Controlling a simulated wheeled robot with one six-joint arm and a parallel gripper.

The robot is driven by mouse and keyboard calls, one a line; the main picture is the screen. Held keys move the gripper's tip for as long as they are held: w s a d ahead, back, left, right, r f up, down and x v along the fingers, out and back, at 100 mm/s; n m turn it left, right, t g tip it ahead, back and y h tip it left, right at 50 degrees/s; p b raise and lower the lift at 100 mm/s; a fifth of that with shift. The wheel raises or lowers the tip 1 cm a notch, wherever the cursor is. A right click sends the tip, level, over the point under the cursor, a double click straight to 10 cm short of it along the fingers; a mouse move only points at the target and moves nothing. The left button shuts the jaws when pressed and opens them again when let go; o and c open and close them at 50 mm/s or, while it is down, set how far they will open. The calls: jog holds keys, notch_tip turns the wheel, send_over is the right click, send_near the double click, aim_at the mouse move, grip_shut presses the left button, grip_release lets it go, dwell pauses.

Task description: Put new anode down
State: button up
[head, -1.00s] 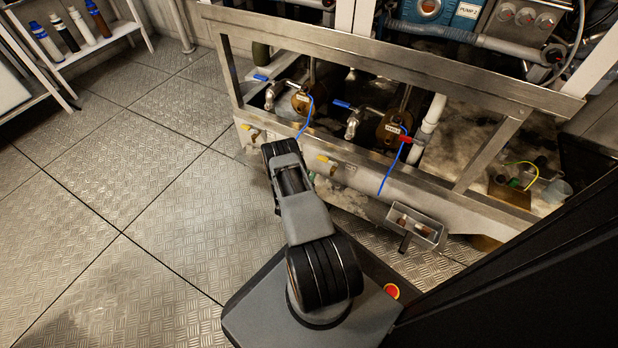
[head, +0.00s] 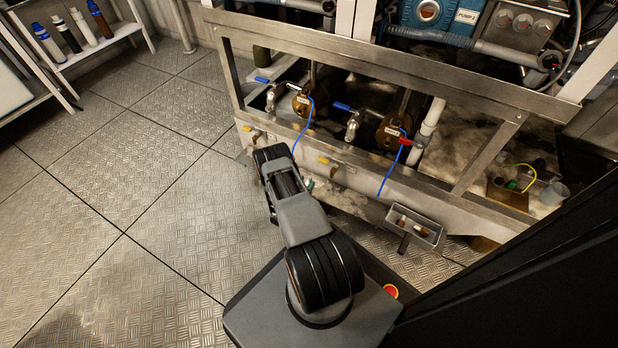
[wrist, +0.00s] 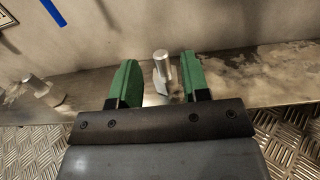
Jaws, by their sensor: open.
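My gripper (wrist: 155,85) has two green fingers, which stand apart in the wrist view. A short pale metal cylinder (wrist: 161,66) shows between the fingertips, above a metal ledge (wrist: 235,85); I cannot tell whether it is the new anode or a fixed fitting. No finger visibly closes on it. A second similar metal piece (wrist: 38,85) shows at the left of the ledge. In the head view my arm hides most of the gripper, beside the front of the pump frame. A small grey tray (head: 418,240) holding brownish and pale pieces is at the lower right of the frame.
A steel frame (head: 370,66) encloses two brass-coloured housings with blue-handled valves (head: 343,107). Blue cables (head: 389,172) hang over its front. Yellow handles (head: 326,160) stick out below. A white shelf (head: 100,48) with bottles stands upper left. The plate floor (head: 150,190) at left is clear.

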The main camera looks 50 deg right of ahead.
jog(key=p+v, duration=0.2)
jog(key=v, duration=0.6)
jog(key=w+a+r+m+g+y, duration=0.15)
jog(key=r+m+g, duration=0.4)
jog(key=r, duration=0.75)
jog(key=w+a+r+m+g+y, duration=0.1)
jog(key=a+r+m+g+y, duration=0.2)
jog(key=r+m, duration=0.65)
jog(key=s+a+r+m+t+y, duration=0.3)
jog(key=s+a+r+y, duration=0.2)
jog(key=a+r, duration=0.4)
jog(key=s+a+r+m+t+y, duration=0.2)
jog(key=s+a+r+t+y, duration=0.2)
jog(key=a+r+y, duration=0.4)
notch_tip(320, 180, up, 4)
jog(key=shift+s+a+f+m, duration=0.1)
jog(key=shift+s+a+m, duration=0.35)
jog(key=shift+a, duration=0.55)
